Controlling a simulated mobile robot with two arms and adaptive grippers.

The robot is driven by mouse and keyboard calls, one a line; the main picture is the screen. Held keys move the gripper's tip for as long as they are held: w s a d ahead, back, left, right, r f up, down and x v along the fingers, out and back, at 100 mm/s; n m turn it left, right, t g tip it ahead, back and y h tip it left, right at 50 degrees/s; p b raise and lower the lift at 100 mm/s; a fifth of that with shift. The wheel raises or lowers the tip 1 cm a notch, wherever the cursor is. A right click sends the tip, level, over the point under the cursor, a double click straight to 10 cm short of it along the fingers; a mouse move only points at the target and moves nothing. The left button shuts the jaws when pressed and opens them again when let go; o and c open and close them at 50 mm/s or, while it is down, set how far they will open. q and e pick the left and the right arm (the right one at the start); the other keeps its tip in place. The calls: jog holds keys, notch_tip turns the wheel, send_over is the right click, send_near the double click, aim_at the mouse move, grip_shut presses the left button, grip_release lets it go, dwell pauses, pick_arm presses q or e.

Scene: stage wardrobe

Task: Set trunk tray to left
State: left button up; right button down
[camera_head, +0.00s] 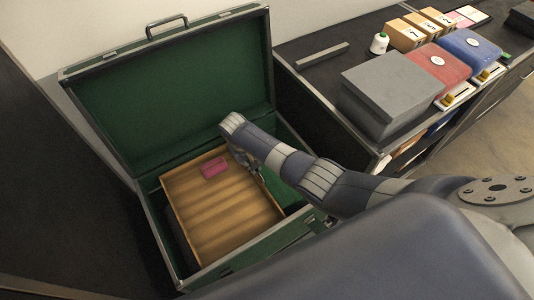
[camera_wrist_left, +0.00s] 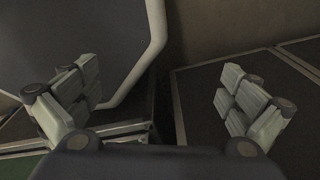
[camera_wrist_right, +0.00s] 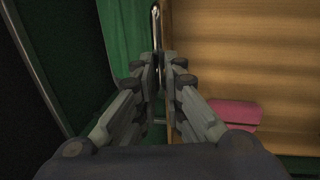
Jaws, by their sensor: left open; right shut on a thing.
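The wooden trunk tray (camera_head: 222,220) sits inside the open green trunk (camera_head: 168,92), against the left side, with a gap on its right. A pink item (camera_head: 214,167) lies in the tray near its far edge. My right gripper (camera_head: 248,160) is at the tray's right edge. In the right wrist view its fingers (camera_wrist_right: 164,60) are shut on the edge of the tray (camera_wrist_right: 240,50), and the pink item (camera_wrist_right: 235,114) shows to the right. My left gripper (camera_wrist_left: 165,85) shows only in the left wrist view, open and empty, beside dark surfaces.
The trunk's lid stands open at the back. A dark counter (camera_head: 318,78) to the right holds a grey box (camera_head: 390,90), a red bundle (camera_head: 438,68), a blue bundle (camera_head: 468,46), several small cardboard boxes (camera_head: 405,34) and a white-green spool (camera_head: 379,43).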

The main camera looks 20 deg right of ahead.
pick_arm(q)
jog(key=shift+w+a, duration=0.15)
jog(key=shift+a, duration=0.45)
pick_arm(e)
jog(key=s+a, duration=0.1)
jog(key=a, duration=0.6)
jog(key=shift+s+f, duration=0.1)
jog(key=shift+a, duration=0.1)
jog(key=c, duration=1.7)
grip_release()
pick_arm(q)
jog(key=shift+d, duration=0.6)
